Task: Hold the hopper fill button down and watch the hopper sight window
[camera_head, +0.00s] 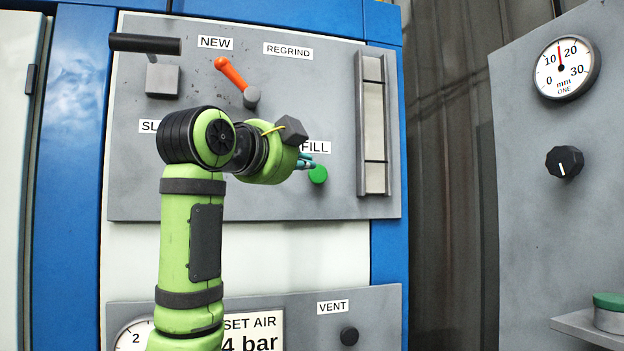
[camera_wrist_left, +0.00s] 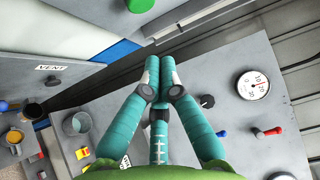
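The green fill button (camera_head: 318,174) sits under the FILL label (camera_head: 315,147) on the grey hopper panel. My left gripper (camera_head: 306,163) is beside its upper left edge in the head view; contact cannot be told there. In the left wrist view the teal fingers (camera_wrist_left: 160,62) are drawn together with nothing between them, and a green button (camera_wrist_left: 140,4), cut by the top edge, shows apart from the tips. The tall sight window (camera_head: 374,125) is right of the button, pale inside with two dark cross lines; I cannot make out a material level. My right gripper is not in view.
An orange lever (camera_head: 232,74) and a black-handled lever (camera_head: 145,44) are above my left arm. A VENT knob (camera_head: 349,336) is below. At right, another panel carries a gauge (camera_head: 567,68) and a black knob (camera_head: 564,162). The panel around the sight window is clear.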

